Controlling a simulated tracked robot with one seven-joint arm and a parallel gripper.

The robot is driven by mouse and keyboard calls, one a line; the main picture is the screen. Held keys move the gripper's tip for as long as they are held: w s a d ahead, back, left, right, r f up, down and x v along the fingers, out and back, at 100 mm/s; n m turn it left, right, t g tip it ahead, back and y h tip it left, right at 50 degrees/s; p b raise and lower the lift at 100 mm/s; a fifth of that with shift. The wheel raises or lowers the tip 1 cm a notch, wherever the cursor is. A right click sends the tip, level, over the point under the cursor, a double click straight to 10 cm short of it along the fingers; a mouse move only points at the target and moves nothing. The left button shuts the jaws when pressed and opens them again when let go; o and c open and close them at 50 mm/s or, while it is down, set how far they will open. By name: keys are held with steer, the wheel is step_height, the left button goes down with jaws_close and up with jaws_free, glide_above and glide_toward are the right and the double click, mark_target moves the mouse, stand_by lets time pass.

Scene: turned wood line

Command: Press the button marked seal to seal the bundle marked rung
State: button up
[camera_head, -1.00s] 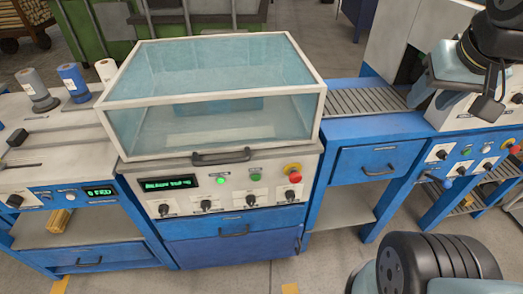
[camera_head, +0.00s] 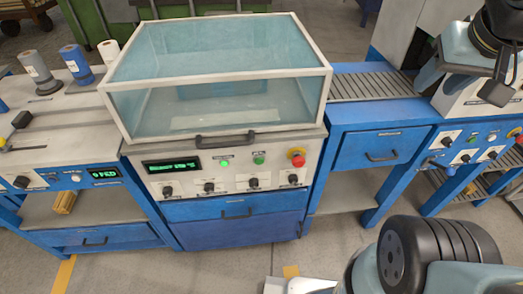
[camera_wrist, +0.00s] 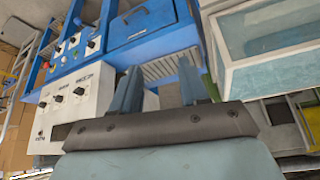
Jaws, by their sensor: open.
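The sealing machine has a clear hood (camera_head: 215,105), shut, with a front panel (camera_head: 205,178) below it. The panel carries a lit green button (camera_head: 224,164), a darker green button (camera_head: 258,160), a red stop knob (camera_head: 297,159), several black knobs and a green-lit display (camera_head: 171,166). The labels are too small to read, so I cannot tell which button is marked seal. I see no bundle marked rung. My gripper (camera_wrist: 158,76) is open and empty in the wrist view, over the slatted conveyor beside the hood (camera_wrist: 265,45). It touches no button.
A slatted conveyor (camera_head: 375,86) runs right from the hood, above a blue drawer (camera_head: 383,150). Another knob panel (camera_head: 470,148) stands at the right. A bench (camera_head: 70,130) with spools (camera_head: 75,60) and a display (camera_head: 104,173) is at the left.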

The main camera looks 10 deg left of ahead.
jaws_close()
stand_by(0.4)
stand_by(1.4)
